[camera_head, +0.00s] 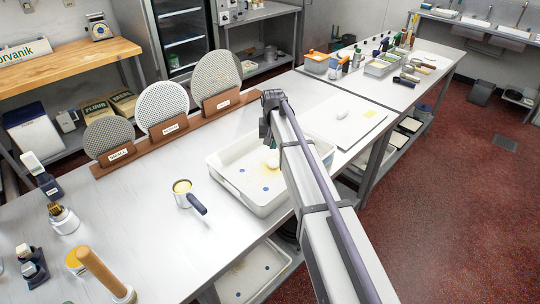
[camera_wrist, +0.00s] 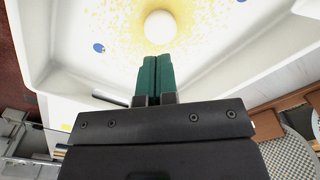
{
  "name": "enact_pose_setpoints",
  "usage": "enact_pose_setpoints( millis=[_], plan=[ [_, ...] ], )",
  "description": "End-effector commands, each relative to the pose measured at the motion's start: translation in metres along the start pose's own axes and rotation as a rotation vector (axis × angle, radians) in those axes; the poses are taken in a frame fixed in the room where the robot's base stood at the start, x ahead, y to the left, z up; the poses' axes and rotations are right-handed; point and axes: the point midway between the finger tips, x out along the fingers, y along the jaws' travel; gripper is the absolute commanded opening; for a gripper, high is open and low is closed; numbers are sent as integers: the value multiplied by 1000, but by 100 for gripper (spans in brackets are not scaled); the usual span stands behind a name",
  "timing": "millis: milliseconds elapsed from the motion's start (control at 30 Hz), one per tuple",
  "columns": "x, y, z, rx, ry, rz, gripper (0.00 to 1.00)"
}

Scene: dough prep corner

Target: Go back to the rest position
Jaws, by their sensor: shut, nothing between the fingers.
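My gripper (camera_wrist: 154,78) shows in the wrist view with its two green fingers pressed together and nothing between them. It is over a white tray (camera_wrist: 40,50). A round pale dough ball (camera_wrist: 160,27) lies in the tray on a patch of yellow crumbs, just beyond the fingertips in the picture. In the head view my arm reaches across the tray (camera_head: 222,176) and hides part of it. The gripper's fingertips are hidden in that view.
Three perforated discs (camera_head: 162,108) stand in wooden holders behind the tray. A white board (camera_head: 350,122) lies right of the arm.

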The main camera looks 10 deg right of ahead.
Motion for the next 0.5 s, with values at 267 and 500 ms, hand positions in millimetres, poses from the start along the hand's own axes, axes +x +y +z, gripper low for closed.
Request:
enact_pose_setpoints(
  millis=[267, 500],
  plan=[
    [0, 34, 181, -147, 0, 1, 0],
    [0, 57, 298, -182, 0, 1, 0]
  ],
)
